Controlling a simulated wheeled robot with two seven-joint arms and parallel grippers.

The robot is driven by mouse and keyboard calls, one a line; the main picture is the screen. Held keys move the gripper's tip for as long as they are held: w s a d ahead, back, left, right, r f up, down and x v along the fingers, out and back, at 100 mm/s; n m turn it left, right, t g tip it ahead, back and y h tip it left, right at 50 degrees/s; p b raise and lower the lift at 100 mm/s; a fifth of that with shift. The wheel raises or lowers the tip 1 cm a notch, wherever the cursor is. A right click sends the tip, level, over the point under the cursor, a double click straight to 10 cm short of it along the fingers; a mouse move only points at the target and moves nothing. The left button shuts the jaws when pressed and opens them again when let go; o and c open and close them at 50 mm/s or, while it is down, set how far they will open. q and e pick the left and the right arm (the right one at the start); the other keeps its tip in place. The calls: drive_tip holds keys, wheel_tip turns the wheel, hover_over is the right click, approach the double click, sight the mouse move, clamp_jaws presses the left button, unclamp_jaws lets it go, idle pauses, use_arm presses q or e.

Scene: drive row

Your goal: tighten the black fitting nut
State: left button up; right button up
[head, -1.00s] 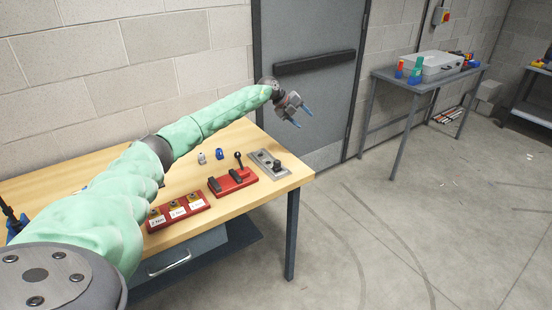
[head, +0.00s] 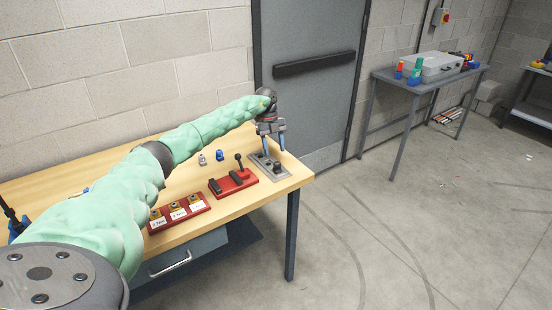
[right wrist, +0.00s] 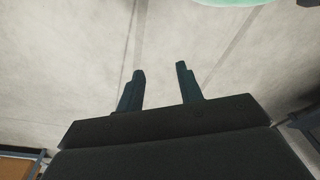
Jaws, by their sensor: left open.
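A small black fitting nut (head: 277,167) stands on a grey metal plate (head: 258,161) at the right end of the wooden workbench. My left gripper (head: 275,149) points down over the back part of that plate, with its two blue-tipped fingers apart and nothing between them. The nut appears just below and in front of the fingertips, and I cannot tell the exact height gap. My right gripper (right wrist: 160,72) shows only in the right wrist view, fingers apart and empty over bare floor.
A red block with a black lever (head: 236,180) stands left of the plate. A red tray of labelled parts (head: 180,214) lies further left. A blue piece (head: 220,155) and a grey piece (head: 202,159) stand behind. A grey side table (head: 400,80) is at the back right.

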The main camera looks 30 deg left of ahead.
sight(277, 165)
use_arm(q)
drive_tip(key=shift+p+x, duration=0.9)
drive_tip(key=shift+x, duration=1.75)
use_arm(e)
drive_tip(key=shift+s+d+f, duration=0.25)
drive_tip(key=shift+f, duration=0.55)
drive_tip(key=shift+s+d+f, duration=0.2)
drive_tip(key=shift+d+f, duration=0.1)
drive_tip(key=shift+f, duration=0.55)
drive_tip(key=shift+s+d+f, duration=0.25)
drive_tip(key=shift+f, duration=0.55)
use_arm(q)
drive_tip(key=c, duration=1)
drive_tip(key=m+b, duration=0.2)
drive_tip(key=b, duration=0.1)
drive_tip(key=shift+w+m+g+y, duration=0.1)
drive_tip(key=shift+m+g+y, duration=0.2)
drive_tip(key=shift+g+y, duration=0.1)
use_arm(e)
wheel_tip(277, 165, up, 8)
drive_tip(key=w+a, duration=0.2)
drive_tip(key=shift+a, duration=0.15)
